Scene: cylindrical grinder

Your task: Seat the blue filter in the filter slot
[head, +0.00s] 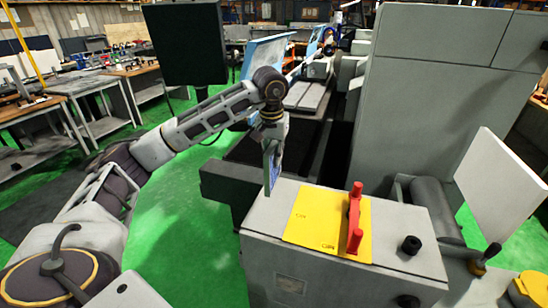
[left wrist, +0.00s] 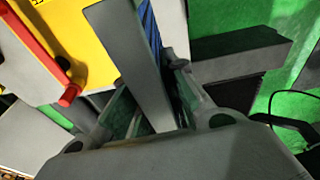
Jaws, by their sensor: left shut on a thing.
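The blue filter (head: 271,166) is a thin upright panel with a grey edge, seen nearly edge-on in the head view. It hangs below my left gripper (head: 271,135), beside the left edge of the grey machine box. In the left wrist view, the filter's grey frame (left wrist: 126,62) and a strip of its blue face stand between the two fingers of my left gripper (left wrist: 152,98), which is shut on it. I cannot make out the filter slot in either view. My right gripper is not in view.
The grey box (head: 345,262) carries a yellow plate (head: 318,222) with a red handle (head: 355,218) and a black knob (head: 411,245). A tall grey cabinet (head: 440,90) stands behind, with a white panel (head: 500,185) at right. Green floor (head: 190,235) is clear at left.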

